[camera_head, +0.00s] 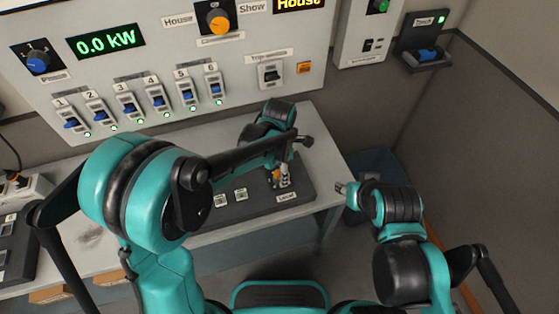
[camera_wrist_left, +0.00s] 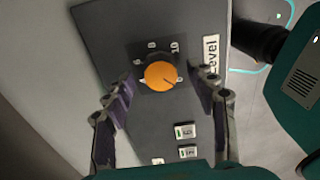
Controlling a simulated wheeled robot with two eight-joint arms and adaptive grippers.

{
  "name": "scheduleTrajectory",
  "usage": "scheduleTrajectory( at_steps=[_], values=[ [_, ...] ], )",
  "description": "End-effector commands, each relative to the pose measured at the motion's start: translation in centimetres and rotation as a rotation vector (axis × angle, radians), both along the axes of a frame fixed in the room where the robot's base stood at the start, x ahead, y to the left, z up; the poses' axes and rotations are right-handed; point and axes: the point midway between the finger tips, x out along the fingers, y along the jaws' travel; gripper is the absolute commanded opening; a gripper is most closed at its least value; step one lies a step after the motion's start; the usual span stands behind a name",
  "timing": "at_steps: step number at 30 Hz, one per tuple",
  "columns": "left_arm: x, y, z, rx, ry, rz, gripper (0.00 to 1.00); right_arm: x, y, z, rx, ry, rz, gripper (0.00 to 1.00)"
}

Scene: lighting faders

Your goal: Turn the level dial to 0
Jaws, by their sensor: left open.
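The level dial is an orange round knob (camera_wrist_left: 158,75) on a dark console (camera_wrist_left: 105,25), beside a white "Level" label (camera_wrist_left: 211,55). Scale numbers 6, 8 and 10 show around it; other numbers are hidden.
Two small buttons (camera_wrist_left: 186,140) sit near the dial on the console. The wall panel (camera_head: 130,18) behind carries several faders, an orange dial (camera_head: 218,19) and a green 0.0 kW display (camera_head: 105,42). A blue bin-like object (camera_head: 372,162) stands right of the table.

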Motion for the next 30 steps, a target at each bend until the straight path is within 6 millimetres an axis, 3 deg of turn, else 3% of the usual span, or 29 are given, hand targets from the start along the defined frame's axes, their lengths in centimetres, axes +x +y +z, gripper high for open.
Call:
scheduleTrajectory(
  at_steps=[9,15,30],
  values=[
    [-0.1,0.0,6.8,0.0,0.0,0.0,0.57,0.0,0.0,0.0,0.0,0.0,0.0,0.4],
    [0.0,0.0,9.8,0.0,0.0,0.001,0.57,0.0,0.0,0.0,0.0,0.0,0.0,0.4],
    [0.0,0.0,10.7,0.0,0.0,0.001,0.57,0.0,0.0,0.0,0.0,0.0,0.0,0.4]
  ],
)
